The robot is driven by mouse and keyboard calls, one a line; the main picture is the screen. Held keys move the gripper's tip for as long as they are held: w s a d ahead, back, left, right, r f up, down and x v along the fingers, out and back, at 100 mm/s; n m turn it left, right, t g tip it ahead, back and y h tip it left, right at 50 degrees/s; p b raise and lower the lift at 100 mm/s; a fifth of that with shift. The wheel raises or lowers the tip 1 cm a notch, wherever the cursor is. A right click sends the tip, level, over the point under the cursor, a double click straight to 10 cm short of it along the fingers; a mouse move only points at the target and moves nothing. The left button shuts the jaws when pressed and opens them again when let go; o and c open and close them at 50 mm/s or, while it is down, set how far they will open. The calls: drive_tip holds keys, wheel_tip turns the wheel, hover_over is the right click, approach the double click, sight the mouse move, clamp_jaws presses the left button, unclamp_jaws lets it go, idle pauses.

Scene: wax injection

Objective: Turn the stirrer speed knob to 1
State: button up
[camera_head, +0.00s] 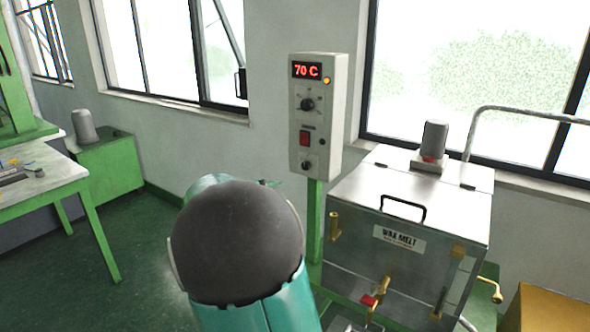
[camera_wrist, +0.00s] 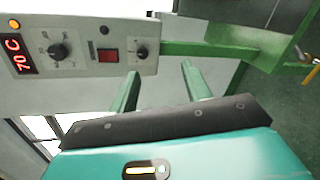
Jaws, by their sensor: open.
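The control box (camera_head: 332,90) is on a green post, with a red 70 C display (camera_head: 307,70), a large upper dial (camera_head: 307,104), a red switch (camera_head: 304,138) and a small lower knob (camera_head: 306,166). Their labels are too small to read. In the wrist view the box lies sideways, with the large dial (camera_wrist: 60,52) at left and the small knob (camera_wrist: 142,52) nearer my gripper. My gripper (camera_wrist: 160,67) is open and empty. In that picture its green fingers are just below and right of the small knob, and I see no contact. In the head view my arm mostly hides it.
A metal wax melt tank (camera_head: 440,215) with a handle, brass valves and a motor (camera_head: 434,140) stands right of the box. A green-legged table (camera_head: 40,180) is at left. Open floor (camera_head: 145,245) lies between the table and my arm.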

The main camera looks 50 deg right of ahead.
sight(305, 167)
drive_tip(key=w+d+n, duration=0.1)
drive_tip(key=d, duration=0.5)
drive_tip(key=w+d+n+h, duration=0.1)
drive_tip(key=w+d, duration=0.1)
drive_tip(key=d, duration=0.4)
drive_tip(key=w+d+t+h, duration=0.1)
drive_tip(key=w+d, duration=0.1)
drive_tip(key=d, duration=0.3)
drive_tip(key=shift+d+n, duration=0.4)
drive_tip(key=shift+c, duration=0.5)
drive_tip(key=c, duration=0.9)
